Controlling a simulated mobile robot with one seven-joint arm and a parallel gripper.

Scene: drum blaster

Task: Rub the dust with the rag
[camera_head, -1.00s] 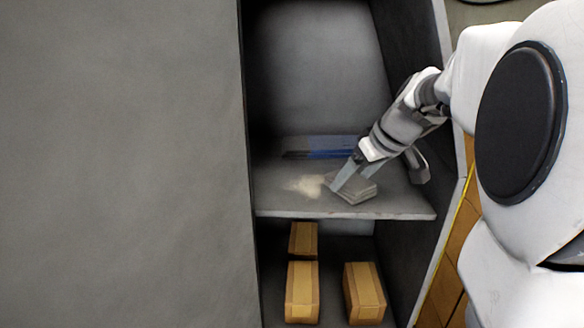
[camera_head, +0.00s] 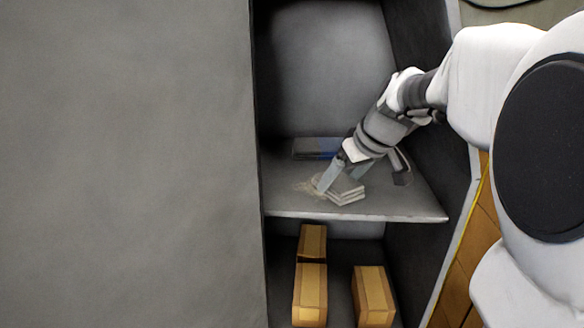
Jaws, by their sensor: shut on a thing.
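The rag (camera_head: 347,191) is a grey folded pad lying low on the cabinet's shelf (camera_head: 400,205). My gripper (camera_head: 338,180) reaches in from the right and is shut on the rag, with a finger at its left side. The dust (camera_head: 303,187) is a pale, faint patch on the shelf just left of the rag. The rag and finger seem to cover part of it. Whether the rag presses on the shelf is hard to tell.
A dark and blue flat object (camera_head: 316,149) lies at the back of the shelf. Several cardboard boxes (camera_head: 310,295) stand in the compartment below. The cabinet's dark right wall (camera_head: 420,100) is close to my arm. The shelf's front strip is clear.

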